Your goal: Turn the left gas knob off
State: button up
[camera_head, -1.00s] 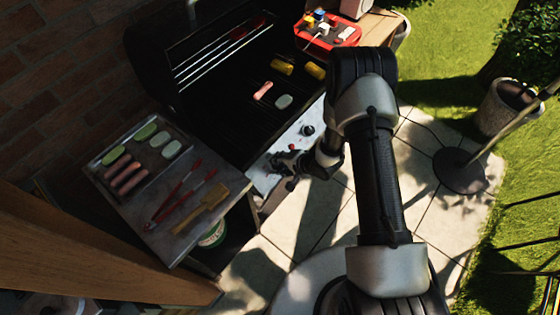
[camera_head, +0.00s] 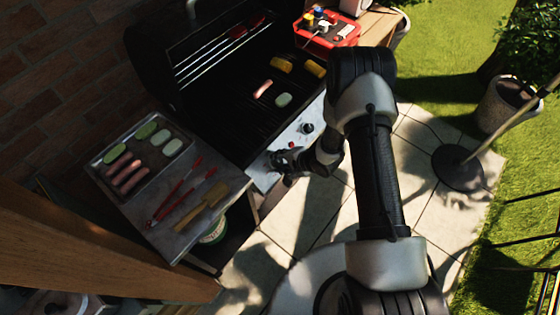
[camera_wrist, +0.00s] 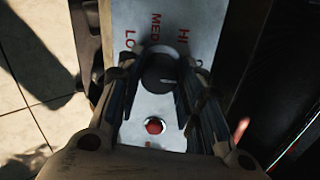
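The left gas knob (camera_wrist: 158,74) is dark and round on the pale control panel (camera_wrist: 203,22), with LO, MED and HI printed around it in the wrist view. My gripper (camera_wrist: 160,72) is at the panel with one finger on each side of this knob. The fingers look apart, with the knob between their tips; whether they touch it is unclear. In the head view my gripper (camera_head: 276,160) covers the left knob. Another knob (camera_head: 307,128) shows farther right on the panel.
A red button (camera_wrist: 154,126) sits on the panel between my fingers. The grill (camera_head: 245,100) holds corn, a sausage and a pale green slice. The side shelf (camera_head: 181,244) at left bears a food tray (camera_head: 91,163), red tongs (camera_head: 176,192) and a spatula (camera_head: 203,210).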

jog(key=o, duration=0.4)
jog(key=shift+c, duration=0.2)
jog(key=shift+d+r, duration=0.1)
jog(key=v, duration=1.1)
jog(key=shift+s+d+r, duration=0.15)
jog(key=shift+d+r, duration=0.05)
jog(key=shift+r, duration=0.1)
